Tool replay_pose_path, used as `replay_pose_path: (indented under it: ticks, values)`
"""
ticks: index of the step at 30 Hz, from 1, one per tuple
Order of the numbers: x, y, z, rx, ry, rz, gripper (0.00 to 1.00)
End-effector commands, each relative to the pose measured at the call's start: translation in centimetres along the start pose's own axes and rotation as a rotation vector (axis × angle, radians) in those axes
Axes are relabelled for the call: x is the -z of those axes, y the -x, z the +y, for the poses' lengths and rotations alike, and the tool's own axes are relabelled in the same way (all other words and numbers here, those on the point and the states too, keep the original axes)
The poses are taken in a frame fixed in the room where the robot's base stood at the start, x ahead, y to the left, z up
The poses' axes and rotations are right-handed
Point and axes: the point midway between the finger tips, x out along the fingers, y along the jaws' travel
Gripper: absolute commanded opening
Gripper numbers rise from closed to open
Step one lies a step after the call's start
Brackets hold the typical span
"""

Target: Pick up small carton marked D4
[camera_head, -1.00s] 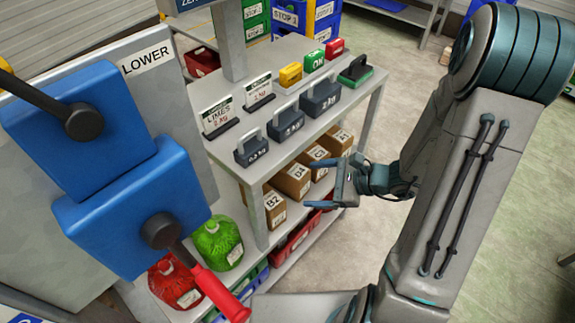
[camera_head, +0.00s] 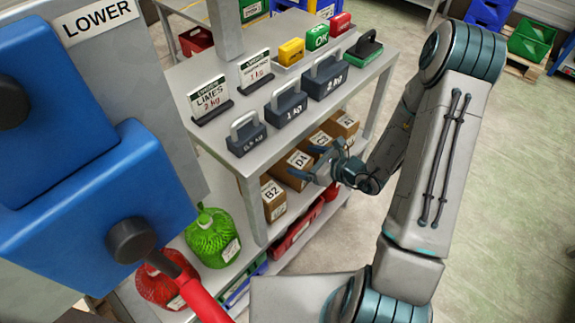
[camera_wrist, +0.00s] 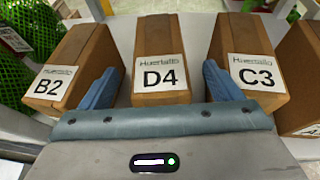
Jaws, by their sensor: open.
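The small brown carton marked D4 (camera_head: 292,169) stands on the middle shelf in a row of cartons. In the wrist view the D4 carton (camera_wrist: 162,62) is upright, with its white label facing me. My gripper (camera_head: 312,164) is open in front of the shelf. In the wrist view its two blue fingers (camera_wrist: 160,88) lie to either side of the D4 carton's label. The left finger overlaps the B2 carton (camera_wrist: 75,68) and the right finger overlaps the C3 carton (camera_wrist: 248,65). I cannot tell whether either finger touches a carton.
Another carton (camera_wrist: 304,75) stands at the right end. The shelf's upper top (camera_head: 240,170) above the cartons bears weights and signs. Green (camera_head: 211,238) and red (camera_head: 160,280) net bags sit lower left. Blue machine boxes (camera_head: 95,225) fill the left. Floor at right is open.

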Motion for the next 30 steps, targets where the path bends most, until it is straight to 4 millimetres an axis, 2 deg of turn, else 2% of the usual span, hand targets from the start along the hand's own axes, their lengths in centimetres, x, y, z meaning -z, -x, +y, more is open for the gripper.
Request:
replay_pose_path:
  ticks: [8, 12, 20, 23, 27, 30]
  values:
    - [-1.1, -3.4, 0.2, -0.005, 0.000, -0.002, 0.85]
    - [-1.0, -5.0, 0.1, -0.002, 0.000, 0.000, 0.85]
    - [-1.0, -5.3, 0.1, -0.002, 0.000, 0.000, 0.85]
    - [-1.0, -5.3, 0.1, -0.002, 0.000, 0.000, 0.63]
    - [-1.0, -5.3, 0.1, -0.002, 0.000, 0.000, 0.24]
    - [-1.0, -5.3, 0.1, -0.002, 0.000, 0.000, 0.00]
